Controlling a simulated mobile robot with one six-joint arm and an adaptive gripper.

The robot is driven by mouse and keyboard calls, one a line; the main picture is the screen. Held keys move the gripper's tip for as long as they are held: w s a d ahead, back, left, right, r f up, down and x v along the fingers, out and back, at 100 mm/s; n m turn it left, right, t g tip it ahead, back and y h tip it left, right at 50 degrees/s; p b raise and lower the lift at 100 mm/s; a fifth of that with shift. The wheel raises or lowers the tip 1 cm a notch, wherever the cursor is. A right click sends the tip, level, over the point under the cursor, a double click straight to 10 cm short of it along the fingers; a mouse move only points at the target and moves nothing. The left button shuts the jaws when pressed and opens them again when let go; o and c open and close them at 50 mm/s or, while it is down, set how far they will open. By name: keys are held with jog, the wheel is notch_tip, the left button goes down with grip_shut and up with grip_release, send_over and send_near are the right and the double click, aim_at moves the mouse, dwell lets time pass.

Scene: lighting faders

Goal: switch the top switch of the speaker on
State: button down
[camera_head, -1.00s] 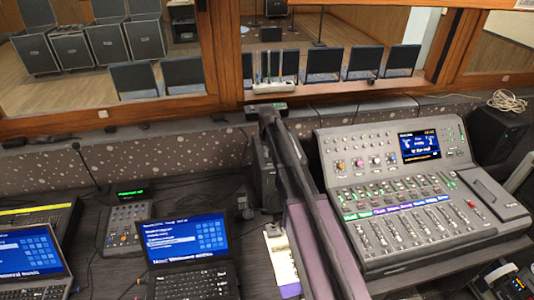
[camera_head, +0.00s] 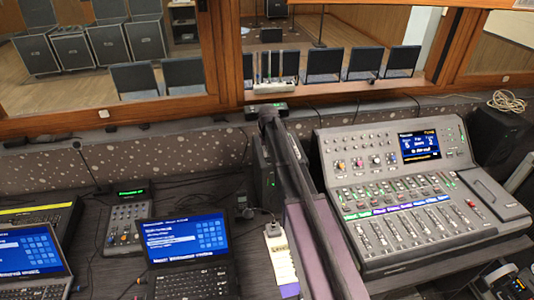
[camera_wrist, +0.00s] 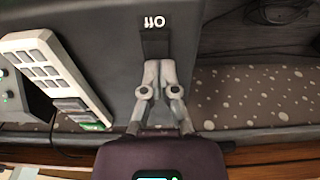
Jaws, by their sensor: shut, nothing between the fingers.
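In the wrist view a dark grey panel (camera_wrist: 105,40), which looks like a speaker face, fills the upper middle. It bears a small black and white label (camera_wrist: 154,22) that reads "OFF" upside down. A dark block (camera_wrist: 155,43), probably the switch, sits just below the label. My gripper (camera_wrist: 157,66) is shut and empty, its fingertips together at the lower edge of the block. I cannot tell whether they touch it. The fingertips cover part of the panel. In the head view a dark upright box (camera_head: 262,175), possibly the speaker, stands mid-desk, partly behind a long dark bar.
The head view shows a mixing console (camera_head: 410,200) at right, a laptop (camera_head: 188,258) and a small control unit (camera_head: 125,224) at left. In the wrist view a pale panel with keys (camera_wrist: 58,72) lies left of my gripper. A speckled wall strip (camera_wrist: 255,95) is at right.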

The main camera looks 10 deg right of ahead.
jog(key=shift+s, duration=0.1)
jog(key=shift+s+d+r, duration=0.1)
jog(key=shift+s+r, duration=0.15)
jog(key=shift+s, duration=0.35)
jog(key=shift+r+p, duration=0.1)
jog(key=shift+p, duration=0.2)
notch_tip(320, 180, up, 14)
jog(key=w+p, duration=0.1)
jog(key=p, duration=1.2)
jog(key=shift+w+p, duration=0.35)
jog(key=shift+f, duration=0.2)
jog(key=s+a+f+b, duration=0.1)
jog(key=s+f+b, duration=0.5)
jog(key=s, duration=0.3)
jog(key=s+a+f+b, duration=0.1)
jog(key=s+f+b, duration=0.5)
jog(key=s, duration=0.4)
jog(key=s+a+f+g+b, duration=0.1)
jog(key=s+f+b, duration=0.5)
jog(key=s, duration=0.3)
jog(key=shift+s+f+b, duration=0.25)
jog(key=shift+f+b, duration=0.15)
